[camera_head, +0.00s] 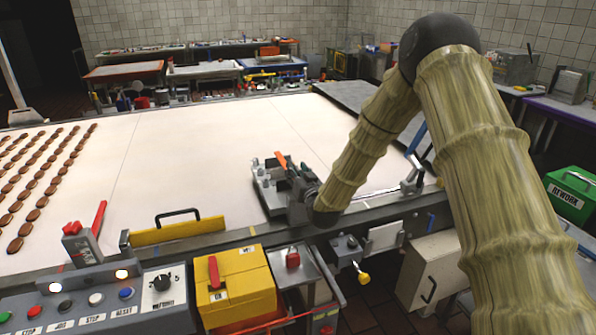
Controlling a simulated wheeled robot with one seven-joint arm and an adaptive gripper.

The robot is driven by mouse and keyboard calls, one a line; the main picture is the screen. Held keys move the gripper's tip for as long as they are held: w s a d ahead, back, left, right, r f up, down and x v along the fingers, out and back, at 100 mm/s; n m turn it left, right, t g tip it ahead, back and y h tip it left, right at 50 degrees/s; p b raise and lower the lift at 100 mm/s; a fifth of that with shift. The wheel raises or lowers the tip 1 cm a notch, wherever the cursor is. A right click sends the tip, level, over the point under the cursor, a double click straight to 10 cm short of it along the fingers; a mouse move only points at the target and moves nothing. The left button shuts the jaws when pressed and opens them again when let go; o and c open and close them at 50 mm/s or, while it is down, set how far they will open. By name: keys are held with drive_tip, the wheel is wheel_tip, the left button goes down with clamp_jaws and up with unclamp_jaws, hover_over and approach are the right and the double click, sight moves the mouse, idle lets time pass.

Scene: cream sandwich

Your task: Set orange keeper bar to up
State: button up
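A small orange bar (281,160), which looks like the keeper bar, stands tilted on a grey metal fixture (266,190) at the front edge of the white belt. It leans a little to the left at its top. My gripper (290,185) is at the right side of this fixture, close to the lower end of the orange bar. The gripper is dark and small here, and its fingers blend with the fixture. I cannot tell whether it touches the bar or is open or shut. The bar's lower end is hidden.
The white belt (210,140) carries rows of brown biscuits (30,190) at left. A yellow guard with a black handle (178,230), a red lever (98,218), a yellow switch box (235,285) and a button panel (95,300) line the front. A green REWORK box (570,195) stands right.

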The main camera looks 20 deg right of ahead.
drive_tip(key=shift+c, duration=0.2)
clamp_jaws()
drive_tip(key=shift+f+b, duration=0.15)
drive_tip(key=shift+b, duration=0.25)
